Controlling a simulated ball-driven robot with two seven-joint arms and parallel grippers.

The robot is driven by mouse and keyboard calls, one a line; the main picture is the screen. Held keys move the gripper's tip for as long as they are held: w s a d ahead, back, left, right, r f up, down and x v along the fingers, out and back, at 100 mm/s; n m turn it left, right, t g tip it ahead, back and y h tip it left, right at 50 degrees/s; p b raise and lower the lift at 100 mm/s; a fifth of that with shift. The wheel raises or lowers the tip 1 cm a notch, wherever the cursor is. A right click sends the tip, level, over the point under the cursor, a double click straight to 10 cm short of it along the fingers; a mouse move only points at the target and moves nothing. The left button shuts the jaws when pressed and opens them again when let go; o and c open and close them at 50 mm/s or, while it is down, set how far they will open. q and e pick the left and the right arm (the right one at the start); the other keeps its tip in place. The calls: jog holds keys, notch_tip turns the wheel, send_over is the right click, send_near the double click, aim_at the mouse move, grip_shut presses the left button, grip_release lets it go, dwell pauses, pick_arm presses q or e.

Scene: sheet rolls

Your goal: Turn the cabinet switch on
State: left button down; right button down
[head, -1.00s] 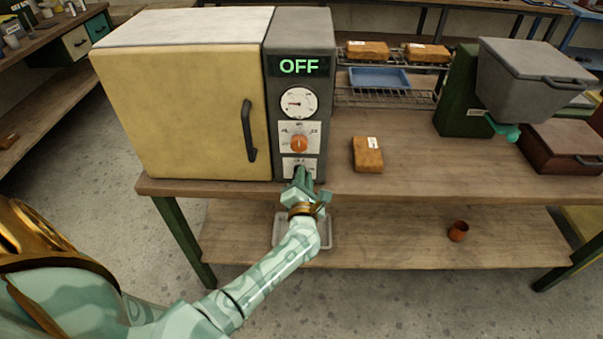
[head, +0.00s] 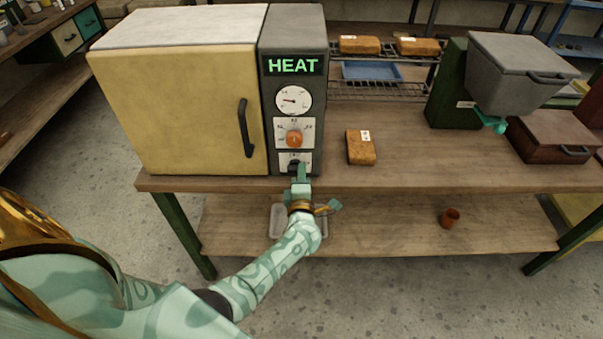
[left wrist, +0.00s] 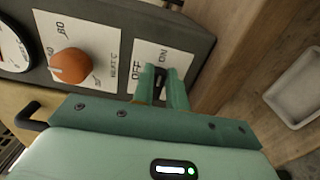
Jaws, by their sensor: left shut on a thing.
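The cabinet (head: 190,95) has a cream door, shut, and a dark grey control panel (head: 290,40) on its right. The panel's display (head: 294,65) reads HEAT in green. Below it are a round gauge (head: 292,97), an orange knob (head: 295,138) and the switch (head: 294,168) at the bottom. In the left wrist view the switch plate (left wrist: 150,57) carries the words OFF and ON. My left gripper (head: 301,174) is at the switch, its fingers (left wrist: 161,80) shut on the switch's dark lever, which they mostly hide. My right gripper is not in view.
The cabinet stands on a wooden bench (head: 400,174). A brown block (head: 361,148) lies right of it, with a wire rack (head: 378,90) behind. A grey hopper (head: 515,75) stands farther right. The lower shelf (head: 380,226) holds a tray and a small brown cup (head: 450,217).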

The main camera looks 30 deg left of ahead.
pick_arm(q)
jog(key=shift+f, duration=0.15)
dwell(0.3)
jog(key=c, duration=1.4)
grip_release()
jog(key=shift+d, duration=0.1)
